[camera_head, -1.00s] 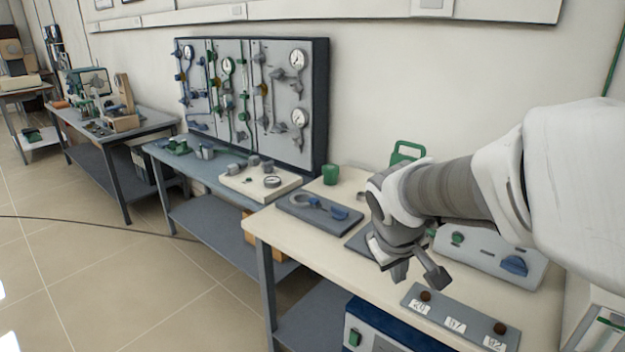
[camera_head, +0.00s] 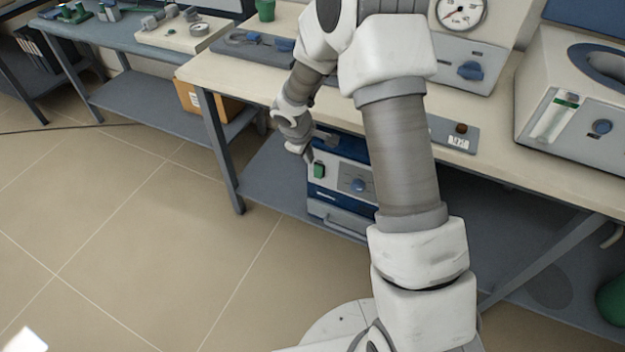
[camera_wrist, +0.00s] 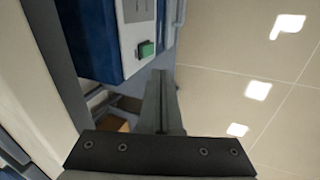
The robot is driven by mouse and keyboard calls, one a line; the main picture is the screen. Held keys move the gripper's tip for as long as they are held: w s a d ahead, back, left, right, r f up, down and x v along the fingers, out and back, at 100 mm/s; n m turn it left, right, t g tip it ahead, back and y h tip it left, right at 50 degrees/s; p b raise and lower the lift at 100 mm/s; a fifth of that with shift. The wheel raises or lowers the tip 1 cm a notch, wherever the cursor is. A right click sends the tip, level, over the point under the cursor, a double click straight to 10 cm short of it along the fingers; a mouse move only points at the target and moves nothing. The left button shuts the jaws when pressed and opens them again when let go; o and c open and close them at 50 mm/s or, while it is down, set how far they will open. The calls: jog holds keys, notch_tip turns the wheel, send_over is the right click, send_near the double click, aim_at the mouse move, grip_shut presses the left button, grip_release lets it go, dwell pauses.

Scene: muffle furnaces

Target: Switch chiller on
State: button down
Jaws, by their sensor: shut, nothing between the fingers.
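A blue and white box with a front panel, likely the chiller (camera_head: 340,205), stands on the lower shelf under the cream bench. The switch also shows in the wrist view (camera_wrist: 147,48). I cannot tell whether it is on. My gripper (camera_head: 309,158) is shut and empty, just above and left of the switch. In the wrist view its fingers (camera_wrist: 160,78) end just below the switch, apart from it in the picture. My arm hides the box's right part.
The cream bench top (camera_head: 215,70) overhangs the box, with a grey bench leg (camera_head: 222,150) to the left. A cardboard box (camera_head: 190,97) sits on the neighbouring lower shelf. The floor in front is clear.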

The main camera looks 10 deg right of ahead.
aim_at(314, 176)
notch_tip(314, 176, down, 6)
jog(key=a, duration=0.1)
jog(key=shift+w+a+n+b, duration=0.2)
jog(key=shift+a+n+b, duration=0.05)
jog(key=shift+n+b, duration=0.15)
jog(key=shift+f, duration=0.1)
jog(key=shift+w+d+f+b, duration=0.7)
jog(key=shift+w+f, duration=0.25)
jog(key=shift+f, duration=0.75)
jog(key=shift+w+d+f+b, duration=0.55)
jog(key=shift+w+d+f, duration=0.3)
jog(key=shift+f, duration=0.8)
jog(key=shift+w+d+f+b, duration=0.65)
jog(key=shift+w+f, duration=0.4)
jog(key=shift+f, duration=0.65)
